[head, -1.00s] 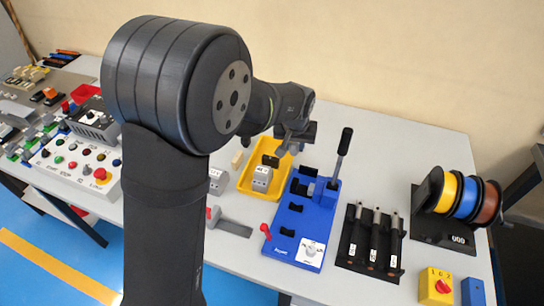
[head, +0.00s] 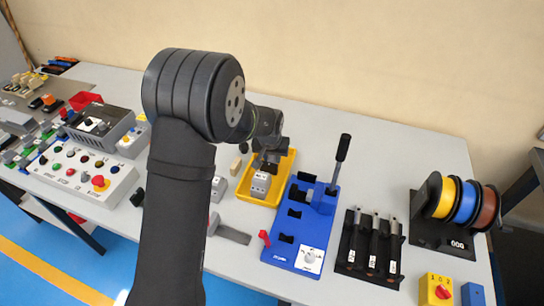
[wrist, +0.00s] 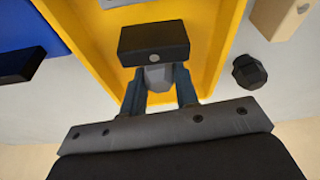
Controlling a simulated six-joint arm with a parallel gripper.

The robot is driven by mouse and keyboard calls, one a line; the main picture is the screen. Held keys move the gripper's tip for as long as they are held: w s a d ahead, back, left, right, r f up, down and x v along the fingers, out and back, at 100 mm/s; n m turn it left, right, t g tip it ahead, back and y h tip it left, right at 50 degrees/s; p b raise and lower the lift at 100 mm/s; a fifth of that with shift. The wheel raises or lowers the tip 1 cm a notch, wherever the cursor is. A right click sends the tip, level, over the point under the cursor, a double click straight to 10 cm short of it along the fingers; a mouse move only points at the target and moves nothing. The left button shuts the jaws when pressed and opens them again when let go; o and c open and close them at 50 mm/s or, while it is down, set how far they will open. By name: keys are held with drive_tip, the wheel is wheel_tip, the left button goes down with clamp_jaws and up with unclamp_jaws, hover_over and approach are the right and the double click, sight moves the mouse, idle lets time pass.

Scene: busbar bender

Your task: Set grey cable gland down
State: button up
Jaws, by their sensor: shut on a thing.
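My gripper (wrist: 161,88) is over the yellow tray (wrist: 218,48), with its two fingers closed on the grey cable gland (wrist: 157,77). The gland is small and faceted, and its far end is partly covered in the wrist view by a black block (wrist: 153,42) with a grey dot. I cannot tell whether the gland touches the tray floor. In the head view my gripper (head: 265,161) is low at the back of the yellow tray (head: 285,172), and the gland cannot be made out there.
A grey labelled block (head: 260,185) lies in the tray's front part. The blue bender (head: 290,250) stands close to the right. A beige block (wrist: 288,14) and a black hexagonal piece (wrist: 249,71) lie just outside the tray. Bare table shows behind the tray.

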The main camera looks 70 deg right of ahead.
drive_tip(key=shift+f, duration=0.1)
drive_tip(key=o, duration=0.9)
drive_tip(key=shift+o, duration=0.2)
drive_tip(key=v, duration=1.2)
drive_tip(key=shift+d, duration=0.1)
drive_tip(key=x, duration=1.2)
drive_tip(key=shift+r, duration=1.25)
